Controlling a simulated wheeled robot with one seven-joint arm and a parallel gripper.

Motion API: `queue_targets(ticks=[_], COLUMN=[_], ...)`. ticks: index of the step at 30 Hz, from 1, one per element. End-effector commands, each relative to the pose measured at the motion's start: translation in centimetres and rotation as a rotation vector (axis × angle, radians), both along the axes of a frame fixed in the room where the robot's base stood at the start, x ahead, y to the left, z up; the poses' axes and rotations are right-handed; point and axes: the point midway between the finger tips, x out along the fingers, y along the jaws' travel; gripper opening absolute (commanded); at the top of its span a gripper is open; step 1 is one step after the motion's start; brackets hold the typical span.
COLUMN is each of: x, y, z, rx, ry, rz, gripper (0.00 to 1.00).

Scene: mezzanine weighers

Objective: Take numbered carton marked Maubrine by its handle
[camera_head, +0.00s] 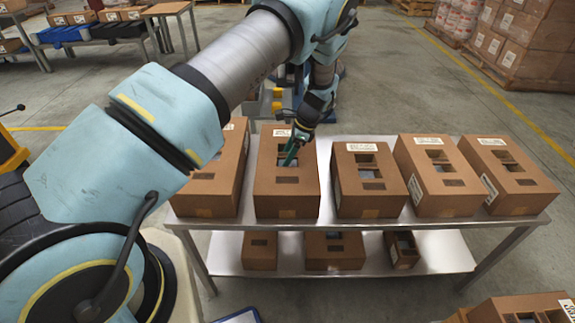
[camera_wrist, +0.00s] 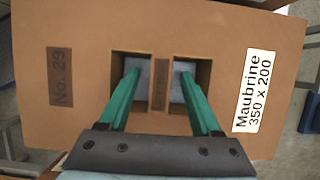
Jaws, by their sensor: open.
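The brown carton marked Maubrine (camera_head: 287,200) stands on the table's top shelf, second from the left. In the wrist view the carton (camera_wrist: 90,110) shows a white label reading "Maubrine 350 x 200" (camera_wrist: 254,92) and a dark patch reading "No. 29" (camera_wrist: 61,77). Its handle (camera_wrist: 160,92) is a narrow strip between two square openings. My gripper (camera_wrist: 158,74) is open, with one green finger reaching toward each opening, either side of the handle. In the head view my gripper (camera_head: 291,152) is over this carton and partly hides the handle.
Similar cartons stand close on both sides, one at left (camera_head: 213,190) and one at right (camera_head: 370,195). More cartons (camera_head: 334,250) are on the lower shelf of the metal table (camera_head: 440,224). Stacked boxes (camera_head: 525,45) stand at the back right; the floor between is clear.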

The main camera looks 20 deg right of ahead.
Motion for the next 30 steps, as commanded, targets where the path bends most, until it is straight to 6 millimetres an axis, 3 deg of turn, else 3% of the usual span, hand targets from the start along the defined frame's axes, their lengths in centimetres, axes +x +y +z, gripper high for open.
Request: queue_targets(ticks=[6, 23, 30], x=[0.01, 0.0, -0.01], y=[-0.02, -0.03, -0.04], z=[-0.05, -0.02, -0.02], rx=[0.0, 0.0, 0.0], ry=[0.0, 0.0, 0.0], rz=[0.0, 0.0, 0.0], gripper=[0.63, 0.0, 0.0])
